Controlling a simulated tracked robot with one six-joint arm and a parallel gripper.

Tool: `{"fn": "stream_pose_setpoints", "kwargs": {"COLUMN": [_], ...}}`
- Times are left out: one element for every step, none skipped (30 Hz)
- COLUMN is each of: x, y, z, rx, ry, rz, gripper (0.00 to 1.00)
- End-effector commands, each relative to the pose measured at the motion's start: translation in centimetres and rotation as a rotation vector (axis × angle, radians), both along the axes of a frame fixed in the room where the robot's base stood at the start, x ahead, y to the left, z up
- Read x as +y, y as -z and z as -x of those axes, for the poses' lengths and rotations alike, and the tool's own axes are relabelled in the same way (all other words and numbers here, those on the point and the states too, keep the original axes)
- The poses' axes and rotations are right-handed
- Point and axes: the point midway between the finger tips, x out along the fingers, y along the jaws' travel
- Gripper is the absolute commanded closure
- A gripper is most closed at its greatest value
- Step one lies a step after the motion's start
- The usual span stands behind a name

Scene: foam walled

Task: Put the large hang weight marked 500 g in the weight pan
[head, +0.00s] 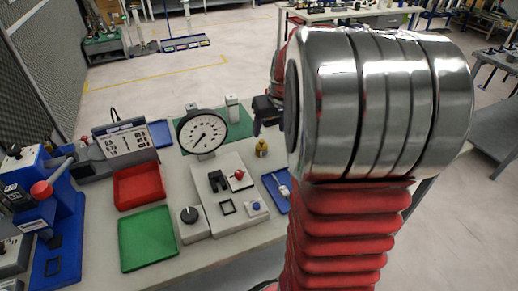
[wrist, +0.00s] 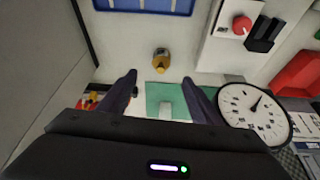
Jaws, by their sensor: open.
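A small brass weight (head: 261,147) stands on the table right of the dial gauge; it also shows in the wrist view (wrist: 161,62). Its marking is too small to read. My gripper (wrist: 161,77) is open and empty, with the brass weight beyond the gap between its fingertips, apart from both. In the head view the dark gripper (head: 262,110) shows partly beside my arm, behind the weight. A blue tray (head: 273,183) lies in front of the weight, partly hidden by my arm; it is at the top in the wrist view (wrist: 125,5). I cannot tell which thing is the weight pan.
The dial gauge (head: 202,132) stands upright left of the weight. A grey panel (head: 225,205) with a red knob lies before it. A red tray (head: 139,186) and a green tray (head: 147,239) are farther left. A green mat (wrist: 152,97) lies behind the weight.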

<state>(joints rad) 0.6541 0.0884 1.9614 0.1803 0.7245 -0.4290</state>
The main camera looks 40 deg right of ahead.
Motion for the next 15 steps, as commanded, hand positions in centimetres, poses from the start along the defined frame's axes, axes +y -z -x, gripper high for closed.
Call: {"fn": "stream_pose_setpoints", "kwargs": {"x": [0.1, 0.1, 0.1, 0.1, 0.1, 0.1, 0.1, 0.1, 0.1, 0.1, 0.1, 0.0, 0.0, -0.1, -0.1], "y": [0.0, 0.0, 0.0, 0.0, 0.0, 0.1, 0.1, 0.2, 0.5, 0.7, 1.0, 1.4, 1.8, 2.2, 2.8], "z": [0.0, -0.1, -0.1, -0.1, -0.1, -0.1, -0.1, -0.2, -0.3, -0.4, -0.5, -0.6, -0.8, -0.9, -1.1], "rx": [0.000, 0.000, 0.000, 0.000, 0.000, 0.000, 0.001, 0.001, 0.001, 0.002, 0.003, 0.002, 0.002, 0.003, 0.003], "ry": [-0.001, -0.002, -0.002, -0.002, -0.003, -0.003, -0.004, -0.004, -0.004, -0.004, -0.004, -0.005, -0.005, -0.005, -0.005], "rz": [-0.001, 0.000, 0.000, 0.000, 0.000, 0.000, -0.001, -0.001, -0.001, -0.001, -0.002, -0.002, -0.002, -0.002, -0.002], "gripper": [0.42, 0.42, 0.42, 0.42, 0.42, 0.42, 0.42, 0.42, 0.42, 0.42, 0.42, 0.42, 0.42, 0.42, 0.42]}}
